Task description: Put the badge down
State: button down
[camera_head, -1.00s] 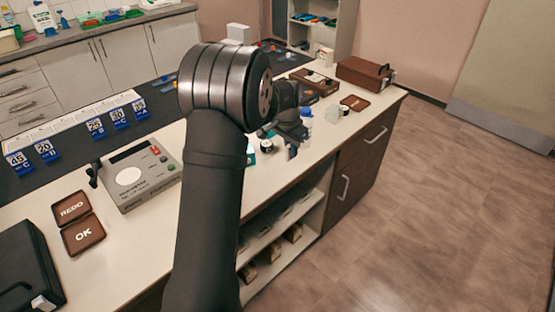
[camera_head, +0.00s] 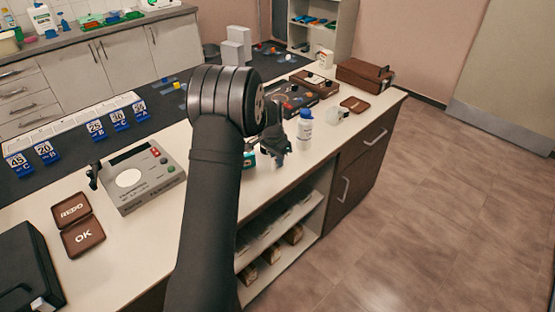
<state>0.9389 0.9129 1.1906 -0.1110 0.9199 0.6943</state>
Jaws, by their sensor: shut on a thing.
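My gripper (camera_head: 277,152) is at the end of my dark arm, over the light counter (camera_head: 225,222) near its front edge. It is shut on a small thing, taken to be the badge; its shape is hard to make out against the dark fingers. I cannot tell whether it touches the counter. A white bottle with a blue cap (camera_head: 305,130) stands just right of the gripper. A teal item (camera_head: 249,159) shows to its left, partly behind my arm.
A grey scale-like device (camera_head: 143,178) and brown REDO (camera_head: 72,209) and OK (camera_head: 83,236) plates lie to the left. A small clear item (camera_head: 336,117), a brown pad (camera_head: 355,104) and a brown case (camera_head: 364,74) are to the right. Open shelves lie below the counter.

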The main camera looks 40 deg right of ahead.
aim_at(274, 158)
jog(key=shift+f, duration=0.15)
jog(key=c, duration=1.5)
grip_release()
jog(key=shift+o, duration=0.2)
notch_tip(274, 158, up, 12)
jog(key=a, duration=0.1)
jog(key=shift+a, duration=0.4)
